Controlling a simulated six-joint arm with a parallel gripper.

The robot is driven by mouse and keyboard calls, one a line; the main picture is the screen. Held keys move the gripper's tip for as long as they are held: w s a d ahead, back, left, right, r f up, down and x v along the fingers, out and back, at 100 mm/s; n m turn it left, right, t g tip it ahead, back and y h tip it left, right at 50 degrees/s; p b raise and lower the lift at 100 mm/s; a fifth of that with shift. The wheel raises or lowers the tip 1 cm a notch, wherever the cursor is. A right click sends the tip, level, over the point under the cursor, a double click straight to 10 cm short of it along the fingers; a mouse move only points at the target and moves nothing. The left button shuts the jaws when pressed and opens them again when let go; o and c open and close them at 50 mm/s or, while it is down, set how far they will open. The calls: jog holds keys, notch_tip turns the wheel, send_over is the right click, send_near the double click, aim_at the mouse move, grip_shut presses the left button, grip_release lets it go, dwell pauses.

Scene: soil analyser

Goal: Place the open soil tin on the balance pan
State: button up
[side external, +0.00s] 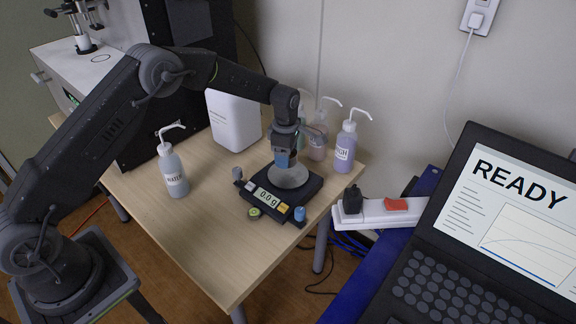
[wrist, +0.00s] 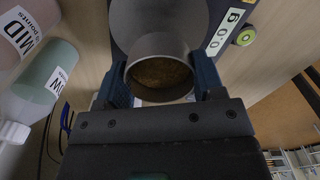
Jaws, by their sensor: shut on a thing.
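The open soil tin (wrist: 160,43) is a grey metal cup with brown soil inside. It sits between the two blue fingers of my gripper (wrist: 160,80), which are shut on its sides. In the side external view my gripper (side external: 284,160) points down just above the round grey balance pan (side external: 289,178), and the tin is mostly hidden by the fingers there. The pan (wrist: 165,15) also shows behind the tin in the wrist view. The black balance (side external: 312,187) reads 0.0 g. A small gap under the tin cannot be made out clearly.
Wash bottles (side external: 345,147) stand behind the balance at the right, near a white container (side external: 233,120). Another bottle (side external: 172,168) stands to the left. The table's (side external: 215,245) front is clear. A laptop (side external: 480,230) showing READY is at the right.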

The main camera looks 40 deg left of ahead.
aim_at(288, 174)
jog(key=shift+w+d+f, duration=0.15)
jog(key=shift+d+f, duration=0.15)
jog(key=shift+f, duration=1.85)
jog(key=shift+f, duration=0.1)
jog(key=o, duration=0.9)
jog(key=shift+o, duration=0.2)
